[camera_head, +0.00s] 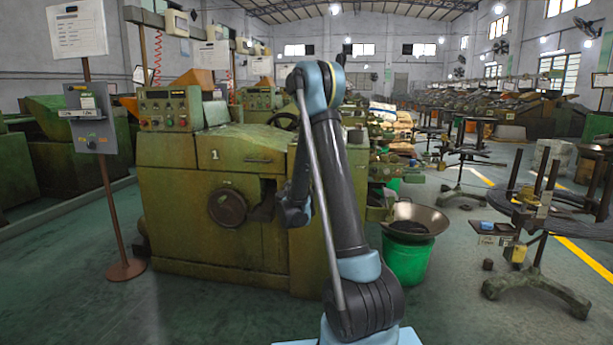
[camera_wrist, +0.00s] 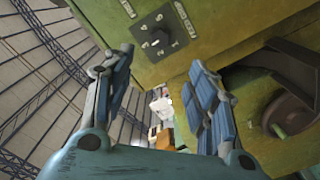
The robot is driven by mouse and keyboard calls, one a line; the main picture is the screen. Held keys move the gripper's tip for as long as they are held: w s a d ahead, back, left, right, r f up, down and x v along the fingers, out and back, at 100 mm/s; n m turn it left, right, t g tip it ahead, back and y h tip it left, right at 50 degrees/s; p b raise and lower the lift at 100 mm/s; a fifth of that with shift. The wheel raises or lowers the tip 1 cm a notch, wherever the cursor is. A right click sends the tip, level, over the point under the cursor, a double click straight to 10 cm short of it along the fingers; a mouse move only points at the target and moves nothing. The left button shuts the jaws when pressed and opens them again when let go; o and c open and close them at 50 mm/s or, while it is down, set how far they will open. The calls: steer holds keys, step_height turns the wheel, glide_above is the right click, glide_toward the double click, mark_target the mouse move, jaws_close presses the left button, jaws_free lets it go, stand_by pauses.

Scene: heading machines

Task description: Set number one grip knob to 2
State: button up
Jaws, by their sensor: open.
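A dark plate with a small black knob (camera_wrist: 155,39) at its middle shows at the top of the wrist view, on the green machine panel. My gripper (camera_wrist: 162,62) is open and empty. Its fingers stand to the left and right below the plate, apart from the knob. In the head view the green machine marked 1 (camera_head: 215,172) stands ahead, with my gripper (camera_head: 292,212) in front of its right part. The knob cannot be made out there, perhaps hidden by my arm.
A dark round wheel (camera_head: 227,207) sits on the machine front. A wide metal pan on a green bucket (camera_head: 407,262) stands to the right. A sign stand (camera_head: 126,269) is at the left. The floor before the machine is clear at front left.

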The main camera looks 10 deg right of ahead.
steer(key=x, duration=1.7)
steer(key=shift+w, duration=0.25)
steer(key=shift+f, duration=0.1)
steer(key=shift+a, duration=0.1)
steer(key=c, duration=1)
